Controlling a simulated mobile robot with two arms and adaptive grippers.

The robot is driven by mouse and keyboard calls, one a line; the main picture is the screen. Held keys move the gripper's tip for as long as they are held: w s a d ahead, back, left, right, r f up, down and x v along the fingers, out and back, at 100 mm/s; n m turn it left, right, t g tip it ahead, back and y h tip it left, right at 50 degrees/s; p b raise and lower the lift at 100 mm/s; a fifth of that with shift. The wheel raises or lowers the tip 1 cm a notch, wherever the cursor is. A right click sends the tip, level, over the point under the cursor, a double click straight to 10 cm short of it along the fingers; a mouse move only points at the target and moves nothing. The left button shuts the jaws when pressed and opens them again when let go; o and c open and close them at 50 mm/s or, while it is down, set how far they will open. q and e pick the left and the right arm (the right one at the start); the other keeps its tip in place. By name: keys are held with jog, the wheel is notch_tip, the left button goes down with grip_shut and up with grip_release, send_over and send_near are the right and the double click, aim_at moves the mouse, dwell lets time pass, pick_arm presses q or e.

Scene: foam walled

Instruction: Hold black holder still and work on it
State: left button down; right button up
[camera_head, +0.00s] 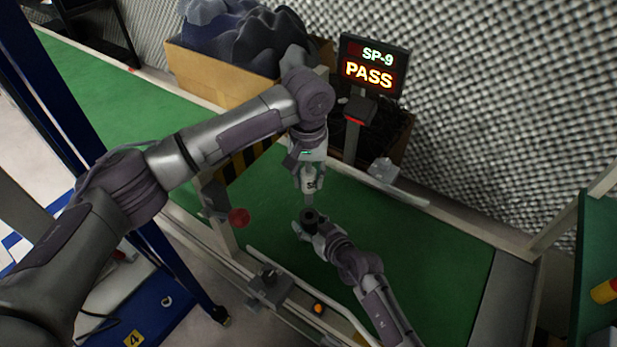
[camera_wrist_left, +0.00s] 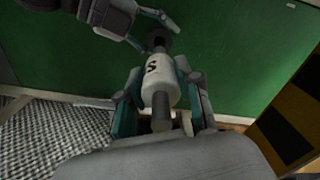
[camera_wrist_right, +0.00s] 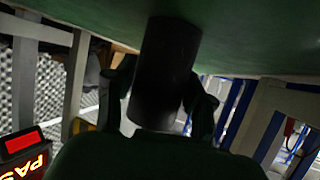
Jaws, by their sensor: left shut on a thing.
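The black holder (camera_head: 309,216) is a short dark cylinder at the middle of the green belt. It fills the centre of the right wrist view (camera_wrist_right: 165,70). My right gripper (camera_head: 318,230) has one finger on each side of it, close against its sides. My left gripper (camera_head: 308,168) is shut on a white cylindrical tool (camera_head: 310,184) with a dark S mark. The tool also shows between the fingers in the left wrist view (camera_wrist_left: 158,84). Its narrow grey end points down at the holder's top. Whether the two touch is hard to tell.
The green belt (camera_head: 420,240) is clear to the right. A lit sign (camera_head: 372,68) reads SP-9 PASS behind it. A cardboard box (camera_head: 215,75) of dark foam stands at the back. A red button (camera_head: 238,217) and a rail edge the near side.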

jog(key=o, duration=0.3)
jog(key=v, duration=1.2)
jog(key=shift+s+f, duration=0.1)
